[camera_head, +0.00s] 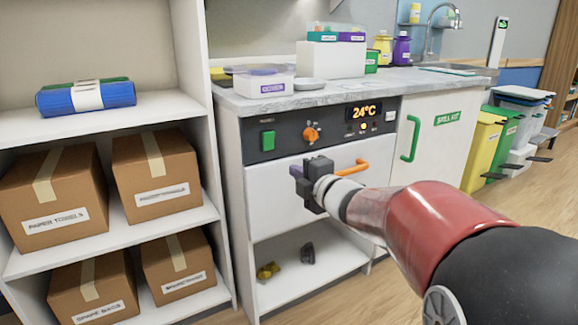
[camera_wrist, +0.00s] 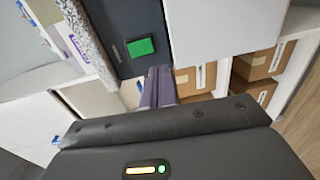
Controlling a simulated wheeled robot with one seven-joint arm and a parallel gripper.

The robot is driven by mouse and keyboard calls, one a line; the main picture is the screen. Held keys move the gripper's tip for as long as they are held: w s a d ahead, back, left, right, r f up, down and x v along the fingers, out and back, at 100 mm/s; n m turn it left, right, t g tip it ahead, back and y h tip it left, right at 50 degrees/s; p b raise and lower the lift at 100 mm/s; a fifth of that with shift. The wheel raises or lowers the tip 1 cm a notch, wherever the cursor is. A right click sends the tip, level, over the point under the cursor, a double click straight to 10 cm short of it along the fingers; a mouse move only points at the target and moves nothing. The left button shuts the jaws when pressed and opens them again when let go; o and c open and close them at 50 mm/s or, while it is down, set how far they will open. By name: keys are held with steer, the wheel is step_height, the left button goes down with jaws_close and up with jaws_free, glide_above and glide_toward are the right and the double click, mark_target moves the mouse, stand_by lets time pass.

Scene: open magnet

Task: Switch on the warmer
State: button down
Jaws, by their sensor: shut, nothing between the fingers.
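The warmer has a dark control panel (camera_head: 350,120) above a white drawer front (camera_head: 268,195) with an orange handle. The panel carries a green rectangular switch (camera_head: 268,140), an orange knob (camera_head: 311,134) and a display (camera_head: 363,113) reading 24°C. The green switch also shows in the wrist view (camera_wrist: 140,47), just beyond the fingertips. My gripper (camera_head: 293,172) is in front of the drawer, below and right of the switch in the head view. In the wrist view its purple fingers (camera_wrist: 159,72) are together and empty. No contact with the switch is visible.
A shelf unit (camera_head: 217,210) with labelled cardboard boxes (camera_head: 155,170) stands to the left. The grey countertop (camera_head: 310,98) above the warmer holds boxes and bottles. A white cabinet (camera_head: 440,150) with a green handle stands on the right, with colored bins (camera_head: 483,145) beyond.

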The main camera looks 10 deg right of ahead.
steer(key=shift+f+v, duration=0.25)
steer(key=shift+v, duration=1.05)
steer(key=s+d+f+m+g+h+p, duration=0.1)
steer(key=s+d+m+g+h, duration=0.1)
steer(key=s+m+h, duration=0.35)
steer(key=s+d+m+g+h+p, duration=0.1)
steer(key=s+d+m+g+h, duration=0.1)
steer(key=s+m, duration=0.55)
steer(key=s+a+f+m+g+y, duration=0.1)
steer(key=s+a+f+m+g, duration=0.2)
steer(key=s, duration=0.5)
steer(key=s+a+f+m+g+y+p, duration=0.1)
steer(key=s+a+f+m+g, duration=0.2)
steer(key=s, duration=0.5)
steer(key=f+m, duration=0.1)
steer(key=m, duration=0.1)
steer(key=shift+f+m+g, duration=0.25)
steer(key=shift+m+g, duration=0.05)
